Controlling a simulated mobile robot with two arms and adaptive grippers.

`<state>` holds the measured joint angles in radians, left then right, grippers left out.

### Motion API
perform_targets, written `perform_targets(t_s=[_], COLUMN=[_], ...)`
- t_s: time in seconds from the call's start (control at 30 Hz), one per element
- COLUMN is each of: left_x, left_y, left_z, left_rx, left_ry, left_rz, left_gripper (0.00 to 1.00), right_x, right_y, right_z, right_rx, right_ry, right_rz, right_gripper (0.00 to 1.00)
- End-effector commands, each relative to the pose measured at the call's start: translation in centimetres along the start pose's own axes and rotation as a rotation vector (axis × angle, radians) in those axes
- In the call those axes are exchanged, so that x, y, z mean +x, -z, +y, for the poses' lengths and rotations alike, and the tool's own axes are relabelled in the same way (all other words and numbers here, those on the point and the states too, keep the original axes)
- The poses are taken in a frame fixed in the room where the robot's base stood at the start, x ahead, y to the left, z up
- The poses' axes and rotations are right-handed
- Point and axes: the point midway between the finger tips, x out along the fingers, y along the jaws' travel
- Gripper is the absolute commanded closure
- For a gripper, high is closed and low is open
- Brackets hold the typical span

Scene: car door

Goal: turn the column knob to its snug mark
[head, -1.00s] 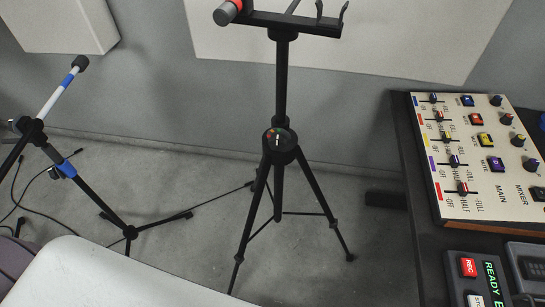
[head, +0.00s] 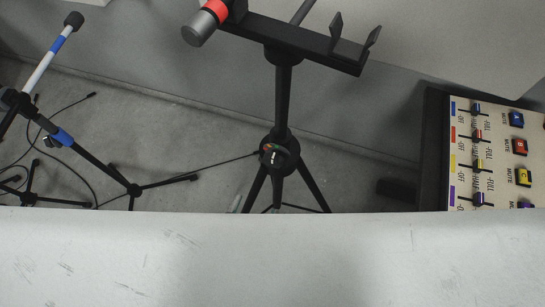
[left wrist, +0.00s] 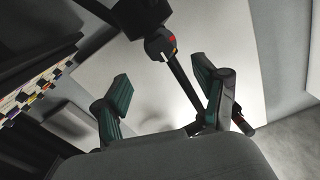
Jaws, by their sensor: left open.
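The column knob (head: 275,154) is a dark round knob with small coloured marks and a pale pointer line. It sits on the black tripod column (head: 283,100) where the legs meet. Its marks are too small to read in the head view. In the left wrist view the knob (left wrist: 160,44) shows a red mark and a white pointer, beyond my fingers. My left gripper (left wrist: 162,72) is open and empty, its two green-padded fingers spread apart and not touching the knob. In the head view only what looks like a fingertip shows below left of the knob. My right gripper is not in view.
The column carries a crossbar (head: 305,40) with prongs and a red-banded microphone (head: 205,22). Another microphone stand (head: 95,165) with blue bands is at left, with cables on the floor. A mixer panel (head: 490,155) stands at right. A pale surface hides the lower head view.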

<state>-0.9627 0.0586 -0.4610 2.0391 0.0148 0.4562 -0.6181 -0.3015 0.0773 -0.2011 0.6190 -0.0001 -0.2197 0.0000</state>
Motion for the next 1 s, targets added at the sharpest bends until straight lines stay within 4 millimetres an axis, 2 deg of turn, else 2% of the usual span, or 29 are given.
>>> perform_targets(t_s=[0.13,0.3,0.5,0.7,1.0], left_x=[3.3,7.0,10.3,11.7,11.9], left_y=[0.3,0.3,0.1,0.0,-0.1], left_z=[-0.1,-0.1,-0.1,0.0,0.0], left_rx=[-0.001,0.0,0.0,-0.001,-0.001], left_ry=[0.003,0.002,0.001,0.0,-0.001], left_rz=[0.005,0.005,0.001,-0.001,-0.002], left_gripper=[0.29,0.29,0.29,0.29,0.29], right_x=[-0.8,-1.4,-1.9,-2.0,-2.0], right_y=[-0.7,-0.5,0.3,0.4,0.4], right_z=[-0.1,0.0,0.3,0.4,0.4], right_rx=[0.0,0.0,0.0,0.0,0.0], right_ry=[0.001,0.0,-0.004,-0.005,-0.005], right_rz=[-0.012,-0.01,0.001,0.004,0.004], right_gripper=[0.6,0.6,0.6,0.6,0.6])
